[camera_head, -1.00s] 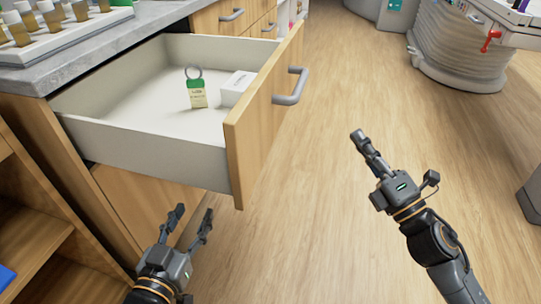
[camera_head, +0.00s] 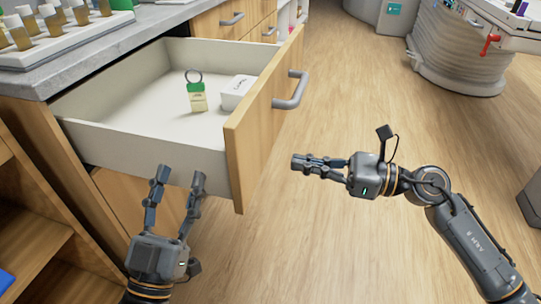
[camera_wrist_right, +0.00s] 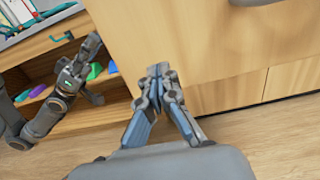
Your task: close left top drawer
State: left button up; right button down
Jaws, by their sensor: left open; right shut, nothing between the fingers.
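The top drawer (camera_head: 150,118) is pulled well out of the counter cabinet. Its wooden front (camera_head: 262,120) carries a grey bar handle (camera_head: 291,92). Inside lie a green-topped tag with a ring (camera_head: 197,97) and a small white box (camera_head: 236,93). My left gripper (camera_head: 178,178) is open and empty at the drawer's near side wall, low down; I cannot tell if it touches. My right gripper (camera_head: 298,163) is shut and empty, to the right of the drawer front and apart from it. In the right wrist view its closed fingers (camera_wrist_right: 160,72) point toward the wooden front (camera_wrist_right: 200,40).
The countertop (camera_head: 130,30) holds a rack of vials (camera_head: 50,25) at the upper left. An open shelf (camera_head: 35,230) stands at the lower left. A large white machine (camera_head: 460,55) stands at the far right.

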aim_at(256, 154)
jog(key=x, duration=0.6)
jog(key=shift+w+a, duration=0.1)
jog(key=shift+a, duration=0.35)
pick_arm(q)
jog(key=shift+s+r+t, duration=0.25)
jog(key=shift+r+t, duration=0.05)
